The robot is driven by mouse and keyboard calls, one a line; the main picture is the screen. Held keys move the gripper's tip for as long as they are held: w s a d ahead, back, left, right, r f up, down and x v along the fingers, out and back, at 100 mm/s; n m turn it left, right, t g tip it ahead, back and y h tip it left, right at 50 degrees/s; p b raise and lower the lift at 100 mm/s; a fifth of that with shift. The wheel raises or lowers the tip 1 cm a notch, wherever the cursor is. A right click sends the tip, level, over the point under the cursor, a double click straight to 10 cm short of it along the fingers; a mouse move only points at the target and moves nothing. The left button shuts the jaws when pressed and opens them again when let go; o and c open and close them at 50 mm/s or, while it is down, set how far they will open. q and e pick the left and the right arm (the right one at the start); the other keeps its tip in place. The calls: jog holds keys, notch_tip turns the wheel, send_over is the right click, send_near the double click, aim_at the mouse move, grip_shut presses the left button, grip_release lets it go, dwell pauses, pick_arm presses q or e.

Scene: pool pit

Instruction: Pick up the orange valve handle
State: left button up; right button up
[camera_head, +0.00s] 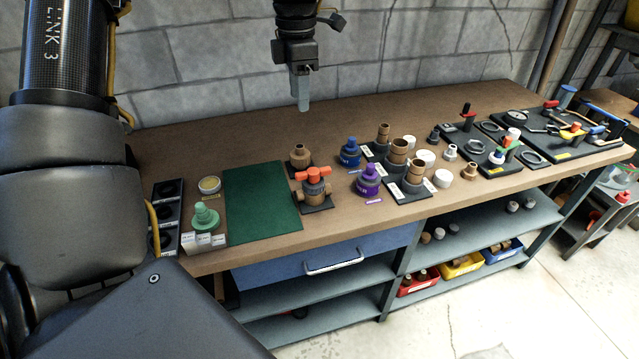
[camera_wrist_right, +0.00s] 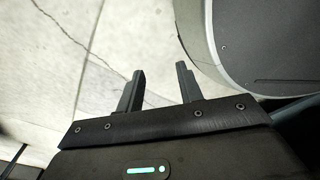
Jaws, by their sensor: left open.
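The orange valve handle (camera_head: 314,174) sits on top of a brown valve body on a dark square base, near the front middle of the workbench. My left gripper (camera_head: 303,104) hangs fingers down above the back of the bench, well behind and above the handle and touching nothing; its fingers overlap in the head view. My right gripper (camera_wrist_right: 160,82) shows in the right wrist view with its two fingers apart and nothing between them, over the concrete floor.
A brown fitting (camera_head: 300,155) stands just behind the valve. Brown pipe fittings crowd further right. The bench's back left is clear.

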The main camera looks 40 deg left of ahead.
pick_arm(q)
jog(key=b, duration=0.8)
send_over(306, 172)
notch_tip(306, 172, down, 10)
jog(key=shift+a+f, duration=0.15)
jog(key=shift+f, duration=2.8)
notch_tip(306, 172, down, 4)
jog(key=shift+s+f, duration=0.1)
jog(key=shift+f, duration=0.1)
pick_arm(e)
jog(key=w+f, duration=0.5)
jog(key=f, duration=0.2)
jog(key=shift+d, duration=0.15)
jog(key=shift+f, duration=0.1)
pick_arm(q)
grip_shut()
